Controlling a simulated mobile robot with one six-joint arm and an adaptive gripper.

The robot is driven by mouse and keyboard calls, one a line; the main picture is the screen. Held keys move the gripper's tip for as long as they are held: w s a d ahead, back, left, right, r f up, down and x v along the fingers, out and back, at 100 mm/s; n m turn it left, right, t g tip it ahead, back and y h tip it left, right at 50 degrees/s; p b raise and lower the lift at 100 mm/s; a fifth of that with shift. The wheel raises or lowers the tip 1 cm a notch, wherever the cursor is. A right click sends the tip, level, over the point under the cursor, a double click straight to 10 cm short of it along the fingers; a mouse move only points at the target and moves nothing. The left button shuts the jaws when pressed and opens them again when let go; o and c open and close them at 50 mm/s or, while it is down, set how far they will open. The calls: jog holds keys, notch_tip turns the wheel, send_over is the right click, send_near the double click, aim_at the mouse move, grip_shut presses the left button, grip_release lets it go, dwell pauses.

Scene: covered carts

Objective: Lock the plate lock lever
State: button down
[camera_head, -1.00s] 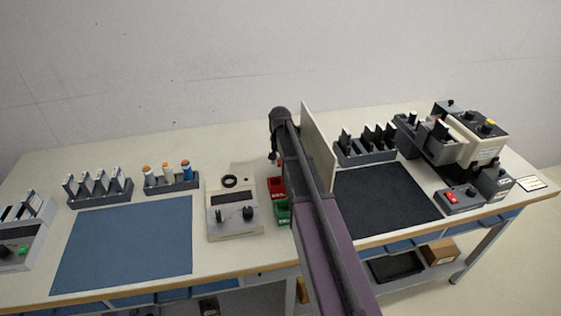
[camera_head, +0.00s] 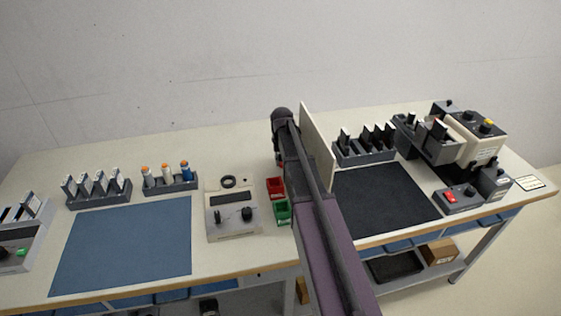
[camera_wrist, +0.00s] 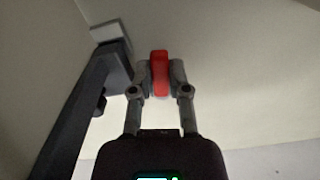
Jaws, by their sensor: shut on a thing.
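In the wrist view, a short upright red bar (camera_wrist: 160,72) stands between my fingertips; it looks like the handle of the lock lever. My gripper (camera_wrist: 160,80) is shut on it, one grey finger at each side. A dark grey frame (camera_wrist: 88,105) with a pale block (camera_wrist: 110,32) at its top stands to the left of the bar. The lever's pivot and plate cannot be made out. In the head view, my arm hides the gripper and the red bar.
In the head view, an upright cream panel (camera_head: 317,146) stands close right of my arm. A red bin (camera_head: 275,184) and a green bin (camera_head: 282,207) are close to its left. A beige device with knobs (camera_head: 233,228) stands further left. The blue mat (camera_head: 125,245) is bare.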

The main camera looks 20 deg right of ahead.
jog(key=shift+s+d+n, duration=0.1)
jog(key=shift+d+n, duration=0.25)
jog(key=shift+n, duration=0.75)
jog(key=c, duration=0.6)
grip_release()
jog(key=shift+a+m, duration=0.1)
jog(key=shift+m, duration=0.2)
